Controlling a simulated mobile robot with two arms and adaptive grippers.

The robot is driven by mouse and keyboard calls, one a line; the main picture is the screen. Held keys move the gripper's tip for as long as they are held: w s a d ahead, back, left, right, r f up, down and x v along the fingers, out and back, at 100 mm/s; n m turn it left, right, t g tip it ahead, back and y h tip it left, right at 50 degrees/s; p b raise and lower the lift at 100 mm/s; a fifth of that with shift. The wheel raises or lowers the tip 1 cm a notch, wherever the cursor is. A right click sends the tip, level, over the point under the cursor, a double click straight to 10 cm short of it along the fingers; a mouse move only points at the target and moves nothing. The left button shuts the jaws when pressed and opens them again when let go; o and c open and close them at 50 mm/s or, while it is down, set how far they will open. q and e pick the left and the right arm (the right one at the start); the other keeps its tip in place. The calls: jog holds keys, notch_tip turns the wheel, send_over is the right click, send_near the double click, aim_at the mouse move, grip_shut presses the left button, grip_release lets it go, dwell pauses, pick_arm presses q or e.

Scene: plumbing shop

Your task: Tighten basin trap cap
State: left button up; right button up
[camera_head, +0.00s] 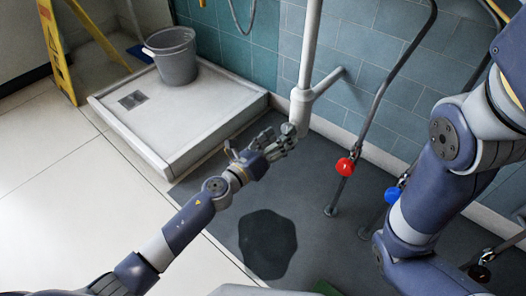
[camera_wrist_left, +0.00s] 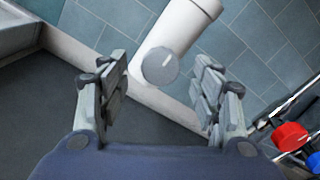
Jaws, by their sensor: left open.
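The basin trap is a white vertical pipe (camera_head: 309,50) with a wider lower body and a side branch to the wall. Its round grey cap (camera_wrist_left: 161,66) faces the camera in the left wrist view, with a light line across its face. In the head view the cap (camera_head: 288,129) shows small at the fingertips. My left gripper (camera_head: 284,138) is at the lower end of the trap. In the left wrist view the gripper (camera_wrist_left: 162,95) is open, with one finger on each side of the cap and gaps between. My right gripper is out of view.
A red valve handle (camera_head: 345,167) and a blue one (camera_head: 392,195) sit on pipes to the right. A grey bucket (camera_head: 176,62) stands on a white shower tray (camera_head: 200,120) at the left. A dark puddle (camera_head: 267,244) lies on the floor. A yellow sign (camera_head: 62,55) stands back left.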

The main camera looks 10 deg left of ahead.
pick_arm(q)
jog(key=v, duration=0.9)
jog(key=shift+s, duration=0.3)
jog(key=shift+a, duration=0.1)
